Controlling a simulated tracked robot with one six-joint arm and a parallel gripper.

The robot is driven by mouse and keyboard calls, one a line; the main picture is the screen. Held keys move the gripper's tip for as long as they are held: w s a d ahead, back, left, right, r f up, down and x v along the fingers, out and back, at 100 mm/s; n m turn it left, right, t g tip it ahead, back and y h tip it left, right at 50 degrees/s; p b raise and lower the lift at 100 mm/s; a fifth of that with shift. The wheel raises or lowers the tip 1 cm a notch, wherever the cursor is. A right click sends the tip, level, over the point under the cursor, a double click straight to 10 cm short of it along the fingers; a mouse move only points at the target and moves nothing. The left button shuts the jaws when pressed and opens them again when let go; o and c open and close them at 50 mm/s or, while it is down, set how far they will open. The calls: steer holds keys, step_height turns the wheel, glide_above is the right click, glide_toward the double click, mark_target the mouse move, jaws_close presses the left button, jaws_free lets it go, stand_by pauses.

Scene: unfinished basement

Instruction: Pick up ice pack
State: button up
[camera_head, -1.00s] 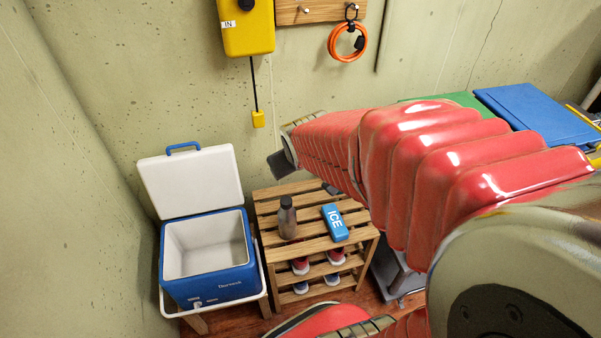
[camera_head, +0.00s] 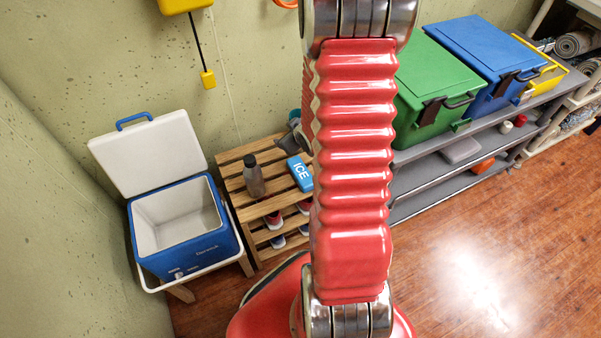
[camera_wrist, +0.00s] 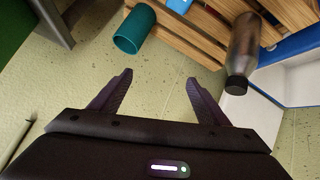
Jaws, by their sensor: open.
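The ice pack (camera_head: 300,174) is a blue block with white letters "ICE". It lies on the top of a slatted wooden rack (camera_head: 236,196), and my red arm covers its right side in the head view. In the wrist view only a blue sliver of it (camera_wrist: 179,4) shows at the top edge. My gripper (camera_wrist: 157,95) is open and empty, with bare wall between its fingers. The ice pack is beyond the fingertips, apart from them. In the head view my gripper is mostly hidden behind the arm.
A dark bottle (camera_head: 254,175) stands left of the ice pack. A teal cup (camera_wrist: 134,29) is on the rack's wall side. An open blue cooler (camera_head: 202,262) stands left. Green (camera_head: 428,85) and blue (camera_head: 490,55) bins sit on a grey shelf at right. Shoes fill the lower rack.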

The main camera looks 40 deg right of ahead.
steer(key=s+d+f+t, duration=0.25)
steer(key=s+f, duration=0.25)
steer(key=f, duration=0.7)
steer(key=m+t+h, duration=0.1)
steer(key=m+t, duration=0.1)
steer(key=m, duration=0.2)
glide_toward(303, 175)
steer(key=s, duration=0.1)
steer(key=shift+s+a+r+t, duration=0.1)
steer(key=shift+s+r+t, duration=0.2)
steer(key=shift+s+t, duration=0.05)
steer(key=shift+w, duration=0.15)
steer(key=shift+x, duration=4.25)
steer(key=shift+f, duration=0.1)
steer(key=shift+f+x, duration=0.1)
steer(key=shift+x, duration=1.15)
steer(key=shift+f+x, duration=0.15)
steer(key=shift+x, duration=1.15)
